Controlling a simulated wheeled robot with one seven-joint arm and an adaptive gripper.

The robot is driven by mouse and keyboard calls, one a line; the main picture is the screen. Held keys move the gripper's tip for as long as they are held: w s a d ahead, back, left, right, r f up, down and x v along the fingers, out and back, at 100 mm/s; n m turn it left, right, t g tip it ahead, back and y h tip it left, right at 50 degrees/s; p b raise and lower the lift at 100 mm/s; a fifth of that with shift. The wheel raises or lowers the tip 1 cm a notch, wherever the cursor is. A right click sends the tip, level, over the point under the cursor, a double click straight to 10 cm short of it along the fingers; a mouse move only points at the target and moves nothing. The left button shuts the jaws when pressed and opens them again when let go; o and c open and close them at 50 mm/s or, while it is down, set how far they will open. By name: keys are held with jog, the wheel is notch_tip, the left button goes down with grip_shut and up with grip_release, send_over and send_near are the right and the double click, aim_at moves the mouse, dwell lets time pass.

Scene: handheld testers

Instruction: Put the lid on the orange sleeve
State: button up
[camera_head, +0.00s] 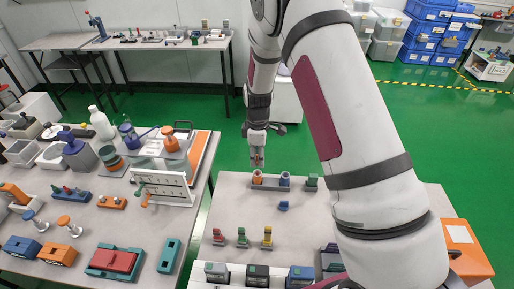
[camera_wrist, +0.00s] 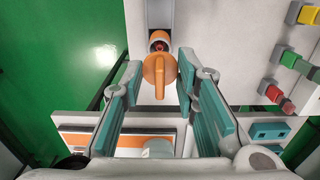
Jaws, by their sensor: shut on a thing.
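My gripper (camera_wrist: 158,72) is shut on an orange lid (camera_wrist: 158,82), a round disc with a raised grip bar, held between its teal finger pads. In the wrist view the orange sleeve (camera_wrist: 159,37) shows just beyond the lid, with a dark and reddish opening; the lid hides part of it. In the head view my gripper (camera_head: 257,158) points down just above the orange sleeve (camera_head: 257,177), which stands at the left end of a rack. The lid is too small to make out there. I cannot tell whether lid and sleeve touch.
A blue sleeve (camera_head: 284,179) and a green one (camera_head: 311,181) stand in the same rack. A small blue piece (camera_head: 283,206) lies in front. Green, red and yellow pieces (camera_head: 242,237) stand nearer. A crowded side table (camera_head: 135,235) is to the left.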

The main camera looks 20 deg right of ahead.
aim_at(258, 174)
jog(key=shift+w+f, duration=0.1)
jog(key=shift+f, duration=0.55)
jog(key=shift+f+b, duration=0.75)
jog(key=shift+f, duration=1.15)
jog(key=shift+f+b, duration=0.3)
jog(key=shift+f, duration=0.15)
dwell(1.0)
dwell(0.3)
jog(key=o, duration=1.3)
jog(key=shift+r, duration=0.15)
jog(key=shift+r+p, duration=0.9)
jog(key=shift+r, duration=2.5)
